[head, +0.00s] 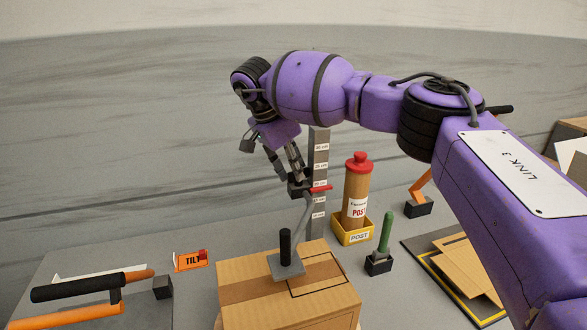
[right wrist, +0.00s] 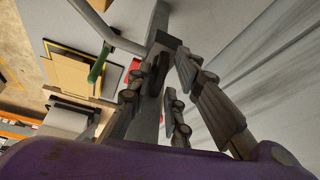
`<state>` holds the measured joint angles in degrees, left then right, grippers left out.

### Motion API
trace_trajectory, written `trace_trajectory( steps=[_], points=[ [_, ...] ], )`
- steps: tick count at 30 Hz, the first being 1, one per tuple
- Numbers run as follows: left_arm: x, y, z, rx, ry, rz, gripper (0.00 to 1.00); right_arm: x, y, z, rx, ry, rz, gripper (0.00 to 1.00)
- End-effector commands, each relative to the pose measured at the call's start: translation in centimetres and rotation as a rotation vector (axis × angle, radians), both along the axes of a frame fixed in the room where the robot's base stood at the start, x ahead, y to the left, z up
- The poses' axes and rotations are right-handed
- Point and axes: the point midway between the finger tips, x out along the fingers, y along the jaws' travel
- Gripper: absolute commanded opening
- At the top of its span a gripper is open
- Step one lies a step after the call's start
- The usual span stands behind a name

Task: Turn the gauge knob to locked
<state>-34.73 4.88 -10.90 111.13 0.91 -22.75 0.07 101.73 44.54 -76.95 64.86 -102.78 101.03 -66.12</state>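The gauge is an upright grey scale post (head: 320,155) with centimetre marks and a red pointer (head: 320,188). A dark block with a knob (head: 297,188) sits at its left side, beside the pointer. My right gripper (head: 284,164) is just above this knob, its fingers pointing down and spread. In the right wrist view the dark knob (right wrist: 154,75) lies between the fingers of the right gripper (right wrist: 160,82), with a gap on at least one side. I cannot tell whether any finger touches it. No locked mark is readable. My left gripper is not in view.
A cardboard box (head: 240,285) with a grey plate and black handle (head: 285,245) stands in front, a bent grey rod rising from it. Right of the gauge are a red-capped tube (head: 356,185) in a yellow holder and a green-handled tool (head: 386,232). An orange TILT sign (head: 191,261) is left.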

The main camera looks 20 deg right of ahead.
Motion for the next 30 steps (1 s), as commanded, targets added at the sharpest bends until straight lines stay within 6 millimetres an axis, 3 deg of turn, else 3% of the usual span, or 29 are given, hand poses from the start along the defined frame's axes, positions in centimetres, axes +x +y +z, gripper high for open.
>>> trace_trajectory(
  steps=[13, 24, 30],
  points=[
    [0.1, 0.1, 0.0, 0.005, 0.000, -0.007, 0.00, 0.0, 0.3, 0.8, 0.000, -0.001, 0.002, 0.28],
    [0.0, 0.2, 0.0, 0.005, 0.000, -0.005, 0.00, -0.8, 3.1, 7.6, 0.002, -0.003, 0.002, 0.28],
    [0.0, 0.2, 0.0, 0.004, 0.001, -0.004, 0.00, -1.1, 4.1, 10.3, 0.000, -0.001, 0.002, 0.28]
  ],
)
